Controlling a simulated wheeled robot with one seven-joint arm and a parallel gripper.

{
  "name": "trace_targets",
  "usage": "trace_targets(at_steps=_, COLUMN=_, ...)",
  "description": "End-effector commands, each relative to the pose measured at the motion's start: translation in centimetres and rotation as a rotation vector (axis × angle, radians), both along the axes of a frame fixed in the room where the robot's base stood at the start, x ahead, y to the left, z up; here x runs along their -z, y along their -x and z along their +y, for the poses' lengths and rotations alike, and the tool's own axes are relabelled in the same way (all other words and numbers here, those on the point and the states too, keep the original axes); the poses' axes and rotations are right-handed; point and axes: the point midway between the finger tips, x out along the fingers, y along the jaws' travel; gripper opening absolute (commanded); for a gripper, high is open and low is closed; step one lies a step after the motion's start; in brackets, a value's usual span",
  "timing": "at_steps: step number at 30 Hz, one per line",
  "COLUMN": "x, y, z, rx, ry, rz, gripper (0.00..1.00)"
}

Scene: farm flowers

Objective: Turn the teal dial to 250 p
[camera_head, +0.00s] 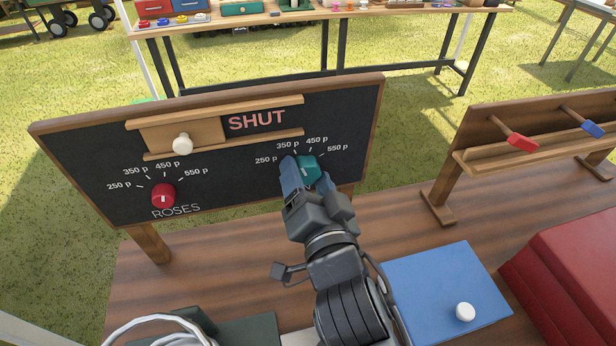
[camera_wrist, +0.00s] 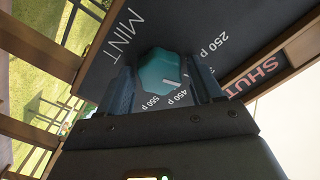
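The teal dial (camera_head: 307,168) is on the right of a black upright board (camera_head: 235,160). Its labels run from 250 p to 550 p, and the word MINT shows beside it in the wrist view. My gripper (camera_head: 303,178) is at the dial. In the wrist view its two fingers (camera_wrist: 160,75) stand on either side of the teal dial (camera_wrist: 158,70), very close to it. Whether they press on it cannot be told. The dial's white mark points to the lower right there, roughly toward 450 p and the stretch hidden by a finger. The 350 p label is hidden there.
A red dial (camera_head: 163,195) labelled ROSES is on the board's left. A wooden slider with a white knob (camera_head: 182,144) sits above, beside the word SHUT. A blue panel with a white knob (camera_head: 465,312), a red box (camera_head: 575,270) and a peg rack (camera_head: 530,150) stand right.

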Motion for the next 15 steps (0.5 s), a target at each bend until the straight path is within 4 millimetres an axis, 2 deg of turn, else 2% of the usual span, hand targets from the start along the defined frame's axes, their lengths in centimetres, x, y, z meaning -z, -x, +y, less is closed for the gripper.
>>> trace_targets(at_steps=2, x=0.0, y=0.01, z=0.0, rx=0.0, ry=0.0, rz=0.0, gripper=0.57)
trace_targets(at_steps=13, x=0.0, y=0.02, z=-0.01, rx=0.0, ry=0.0, rz=0.0, gripper=0.22)
trace_targets(at_steps=15, x=0.0, y=0.02, z=-0.01, rx=0.0, ry=0.001, rz=0.0, gripper=0.22)
